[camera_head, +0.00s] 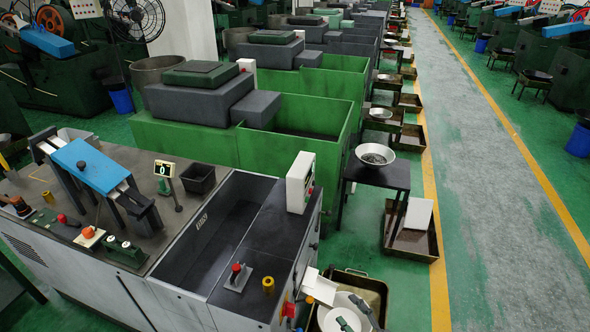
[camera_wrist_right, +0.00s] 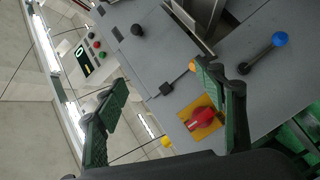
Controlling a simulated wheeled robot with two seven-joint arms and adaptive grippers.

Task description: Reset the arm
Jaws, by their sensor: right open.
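My right gripper (camera_head: 352,313) is at the bottom of the head view, beside the front end of the grey machine. In the right wrist view its two dark green fingers (camera_wrist_right: 158,84) are spread apart with nothing between them. A red rotary switch on a yellow plate (camera_wrist_right: 203,118) shows beyond the fingers, close to the right one in the picture. I cannot tell the exact gap between finger and switch. The switch (camera_head: 288,308) also shows on the machine's end in the head view. My left gripper is in neither view.
The grey machine (camera_head: 220,230) fills the lower left, with a white control box (camera_head: 300,182) on its edge. A blue-knobbed lever (camera_wrist_right: 280,39) is at the upper right of the wrist view. Black stands and metal trays (camera_head: 412,240) line the right side. The aisle (camera_head: 490,180) is clear.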

